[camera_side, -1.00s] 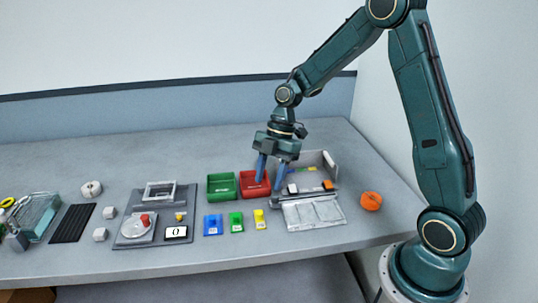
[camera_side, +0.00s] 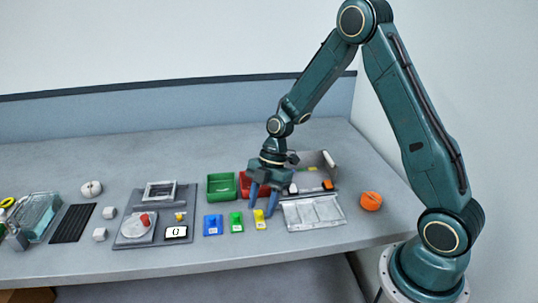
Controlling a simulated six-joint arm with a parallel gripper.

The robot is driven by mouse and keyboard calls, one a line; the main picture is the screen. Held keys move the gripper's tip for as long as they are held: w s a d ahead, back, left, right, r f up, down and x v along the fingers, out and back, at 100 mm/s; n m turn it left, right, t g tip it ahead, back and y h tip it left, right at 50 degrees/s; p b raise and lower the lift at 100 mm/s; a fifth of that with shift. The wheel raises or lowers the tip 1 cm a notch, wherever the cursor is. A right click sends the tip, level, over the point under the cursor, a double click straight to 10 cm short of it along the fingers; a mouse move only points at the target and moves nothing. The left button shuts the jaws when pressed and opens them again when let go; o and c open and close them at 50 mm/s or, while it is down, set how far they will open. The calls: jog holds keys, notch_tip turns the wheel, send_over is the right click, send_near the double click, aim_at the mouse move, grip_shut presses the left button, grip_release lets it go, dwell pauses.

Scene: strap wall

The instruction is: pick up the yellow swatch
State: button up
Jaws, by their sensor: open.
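The yellow swatch (camera_side: 260,220) lies on the table in a short row, at the right of a green swatch (camera_side: 236,222) and a blue swatch (camera_side: 213,225). My gripper (camera_side: 262,212) points down with its two blue fingers apart and nothing visible between them. Its fingertips are at the upper part of the yellow swatch in the picture. I cannot tell whether they touch it or hover above it.
A green bin (camera_side: 221,187) and a partly hidden red bin (camera_side: 244,186) stand behind the row. A grey tray (camera_side: 313,213) is to the right, with an orange object (camera_side: 371,201) beyond it. A dark board with a dial (camera_side: 138,227) is to the left.

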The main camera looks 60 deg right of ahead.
jog(key=shift+x, duration=1.05)
jog(key=shift+c, duration=0.2)
grip_shut()
